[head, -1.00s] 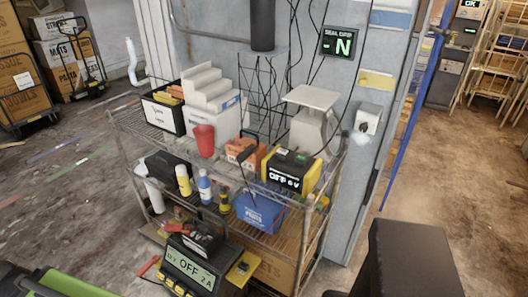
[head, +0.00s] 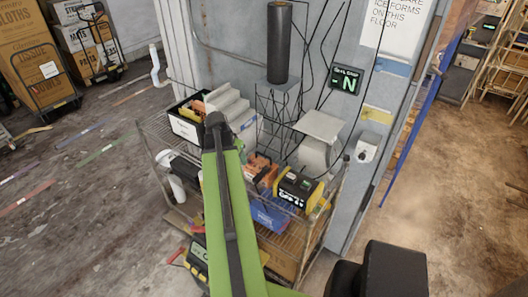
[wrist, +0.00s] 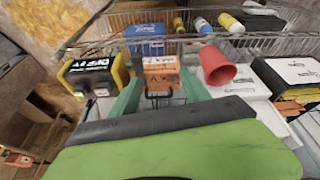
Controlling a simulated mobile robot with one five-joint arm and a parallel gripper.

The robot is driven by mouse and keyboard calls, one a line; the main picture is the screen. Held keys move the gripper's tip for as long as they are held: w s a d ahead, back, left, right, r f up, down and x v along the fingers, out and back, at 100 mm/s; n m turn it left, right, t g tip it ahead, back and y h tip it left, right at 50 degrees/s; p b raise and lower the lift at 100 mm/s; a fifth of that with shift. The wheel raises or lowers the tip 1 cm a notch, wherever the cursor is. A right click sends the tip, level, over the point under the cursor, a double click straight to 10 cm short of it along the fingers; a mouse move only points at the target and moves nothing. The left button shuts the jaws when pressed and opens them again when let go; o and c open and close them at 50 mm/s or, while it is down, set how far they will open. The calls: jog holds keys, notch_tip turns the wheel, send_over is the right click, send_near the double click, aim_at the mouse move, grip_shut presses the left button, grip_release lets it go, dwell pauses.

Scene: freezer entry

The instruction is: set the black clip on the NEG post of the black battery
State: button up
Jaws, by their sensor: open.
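My gripper (wrist: 160,78) shows in the wrist view as two green fingers, apart and empty. An orange box with a white label (wrist: 158,72) shows between and beyond them. A thin dark loop (wrist: 158,97) shows in front of the box; I cannot tell if it is the black clip.
A red cup (wrist: 217,66) lies near the right finger in the wrist view. A white scale (head: 318,126), black bin (head: 186,127) and white stepped boxes crowd the wire rack. Cables hang along the wall behind.

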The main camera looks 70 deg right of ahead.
jog(key=s+d+r+m+p, duration=0.1)
jog(key=s+d+r+m, duration=0.1)
jog(key=s+d+r, duration=0.3)
jog(key=b, duration=1.7)
send_near(264, 169)
jog(key=shift+g, duration=0.3)
jog(key=x, duration=0.9)
jog(key=shift+w+a, duration=0.1)
jog(key=shift+w, duration=0.1)
jog(key=shift+r+p, duration=0.2)
jog(key=shift+p, duration=0.25)
grip_shut()
